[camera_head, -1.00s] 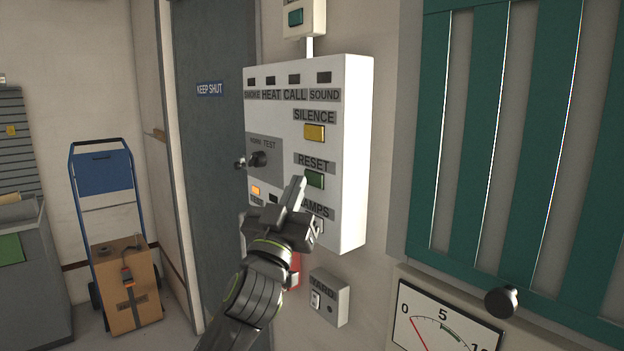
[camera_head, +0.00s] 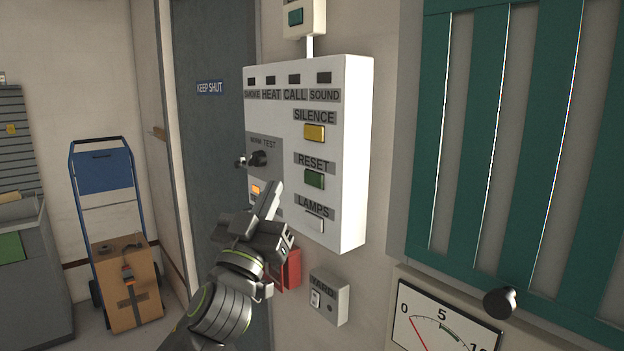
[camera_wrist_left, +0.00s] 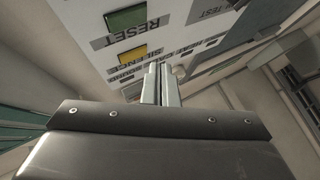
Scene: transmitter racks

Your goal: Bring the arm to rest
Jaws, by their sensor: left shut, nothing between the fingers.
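My left arm (camera_head: 222,308) comes in from below at the left. Its gripper (camera_head: 272,196) is shut and empty, in front of the lower part of a white wall panel (camera_head: 352,150). The fingers point upward and hide part of the panel's lower left. In the left wrist view the shut fingers (camera_wrist_left: 160,82) point toward the panel face, with the green RESET button (camera_wrist_left: 126,18) and the yellow SILENCE button (camera_wrist_left: 139,53) beyond. In the head view the RESET button (camera_head: 314,180) and the LAMPS button (camera_head: 314,222) are uncovered. My right gripper is not seen.
A red box (camera_head: 287,270) is partly hidden behind the gripper, and a small YARD switch box (camera_head: 329,297) sits below the panel. A gauge (camera_head: 445,320) and a black knob (camera_head: 501,302) are at the lower right. A blue hand truck (camera_head: 103,170) with a carton (camera_head: 127,290) stands left.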

